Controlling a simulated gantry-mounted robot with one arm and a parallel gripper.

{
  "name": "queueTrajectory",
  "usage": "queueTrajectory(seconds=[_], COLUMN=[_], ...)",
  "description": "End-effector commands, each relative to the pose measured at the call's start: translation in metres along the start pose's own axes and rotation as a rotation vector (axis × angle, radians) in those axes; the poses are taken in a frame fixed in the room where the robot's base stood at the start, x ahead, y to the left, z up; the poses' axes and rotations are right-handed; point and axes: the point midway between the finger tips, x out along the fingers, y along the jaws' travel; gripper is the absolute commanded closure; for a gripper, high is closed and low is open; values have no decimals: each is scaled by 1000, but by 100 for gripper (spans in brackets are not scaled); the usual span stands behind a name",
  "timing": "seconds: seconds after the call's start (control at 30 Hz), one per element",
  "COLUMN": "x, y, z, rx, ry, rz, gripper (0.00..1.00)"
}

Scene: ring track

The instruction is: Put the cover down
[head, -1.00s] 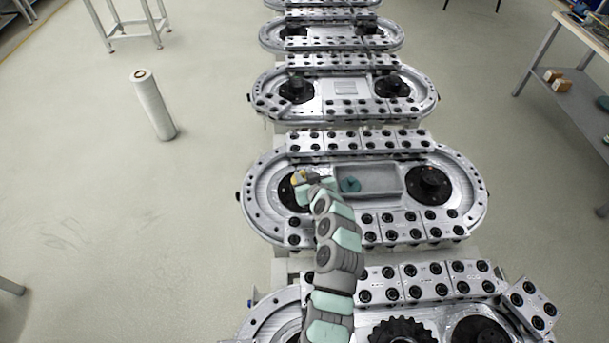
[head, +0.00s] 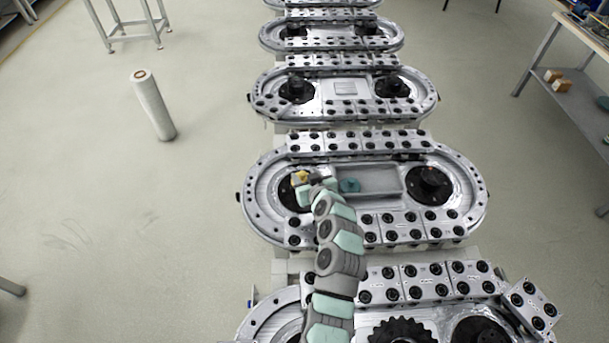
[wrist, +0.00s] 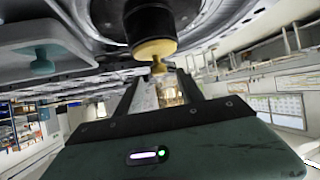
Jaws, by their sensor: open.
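A yellow, brass-coloured piece (head: 300,178) stands at the black round hub (head: 289,192) at the left end of the nearer full ring track. In the wrist view the yellow piece (wrist: 153,49) shows against a black round part (wrist: 149,20), with a small yellow tip beyond it. I cannot tell for certain which of these parts is the cover. My gripper (wrist: 158,88) is open, with its two dark fingers pointing at the yellow piece and apart from each other. In the head view my wrist hides part of the hub.
A teal piece (head: 350,186) lies in the grey recessed tray (head: 382,180) at the middle of the track. A second black hub (head: 429,184) is at the right end. Carriers with black rollers line both long sides. More ring tracks stand in front and behind.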

Motion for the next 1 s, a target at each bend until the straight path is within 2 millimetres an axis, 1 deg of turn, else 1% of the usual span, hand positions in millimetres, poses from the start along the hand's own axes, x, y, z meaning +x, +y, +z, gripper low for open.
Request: queueTrajectory(seconds=[0.2,0.4,0.5,0.6,0.8,1.0], x=[-30,-64,-78,-92,-108,-111], y=[0,2,0,1,0,0], z=[3,1,4,1,1,1], rx=[0,-1,2,0,0,1], ry=[-1,4,-2,2,1,0], rz=[3,6,2,4,2,1], gripper=[55,55,55,55,55,55])
